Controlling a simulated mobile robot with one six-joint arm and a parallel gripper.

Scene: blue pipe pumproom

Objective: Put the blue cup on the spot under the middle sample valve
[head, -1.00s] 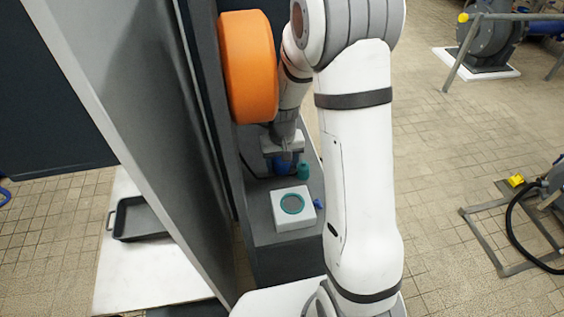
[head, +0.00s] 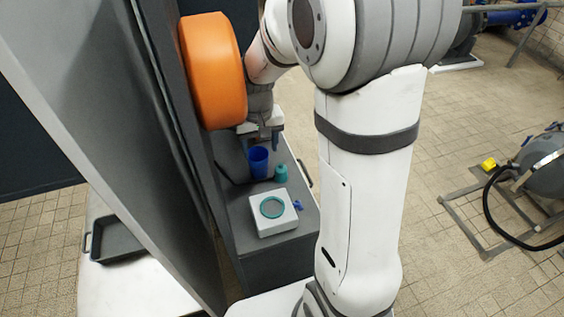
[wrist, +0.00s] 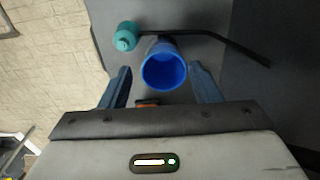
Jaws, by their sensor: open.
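The blue cup (head: 258,163) stands upright on the dark grey bench top, beside a teal bottle. In the wrist view the cup (wrist: 164,68) shows its open mouth, just beyond the fingertips and roughly centred between them. My gripper (head: 264,139) is above and slightly behind the cup in the head view. In the wrist view my gripper (wrist: 160,80) is open, with a blue-grey finger on each side and nothing held. The sample valves and the spot under the middle one cannot be made out in these views.
The teal bottle (head: 281,173) is close to the cup. A white box with a teal ring (head: 283,221) sits nearer on the bench (head: 251,240), with a small blue part beside it. A large orange disc (head: 213,72) and a grey panel stand left. A black bar (wrist: 225,41) lies behind the cup.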

